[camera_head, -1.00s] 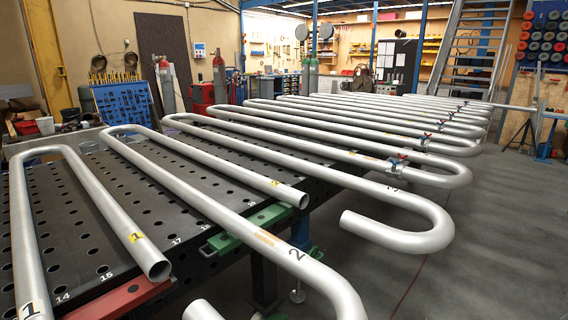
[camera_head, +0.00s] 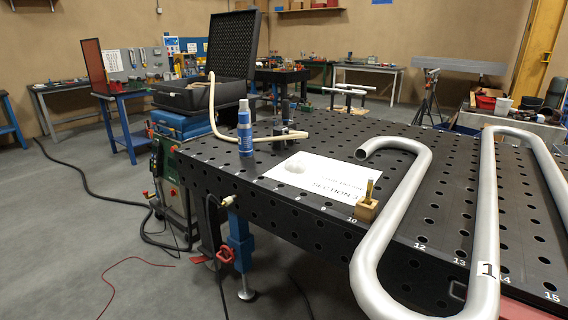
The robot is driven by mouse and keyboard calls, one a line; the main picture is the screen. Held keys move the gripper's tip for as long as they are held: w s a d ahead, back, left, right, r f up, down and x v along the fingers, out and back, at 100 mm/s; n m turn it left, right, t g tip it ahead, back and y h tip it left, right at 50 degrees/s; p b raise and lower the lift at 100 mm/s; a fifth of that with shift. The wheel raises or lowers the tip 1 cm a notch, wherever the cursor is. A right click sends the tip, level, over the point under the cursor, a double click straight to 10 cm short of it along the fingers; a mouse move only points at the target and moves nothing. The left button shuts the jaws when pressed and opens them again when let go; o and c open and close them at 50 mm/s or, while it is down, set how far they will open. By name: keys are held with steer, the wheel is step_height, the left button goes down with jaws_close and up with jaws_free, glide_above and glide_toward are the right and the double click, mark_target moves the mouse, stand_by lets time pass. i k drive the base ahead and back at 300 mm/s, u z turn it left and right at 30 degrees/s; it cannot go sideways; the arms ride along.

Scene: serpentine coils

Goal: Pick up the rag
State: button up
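I cannot clearly make out a rag. The sheet lies flat near the table's front edge, between a blue bottle and a silver bent pipe. My gripper and arm are not in view.
The blue bottle (camera_head: 245,135) stands upright at left on the table (camera_head: 405,240). A small wooden block (camera_head: 366,209) sits at the front edge. Silver pipes (camera_head: 400,205) cover the right side. An open black case (camera_head: 190,95) stands behind; grey floor at left is open.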

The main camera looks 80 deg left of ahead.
mark_target(297, 166)
steer(key=u, duration=2.4)
steer(key=i, duration=1.05)
steer(key=u, duration=0.75)
steer(key=i, duration=1.25)
steer(key=z, duration=0.05)
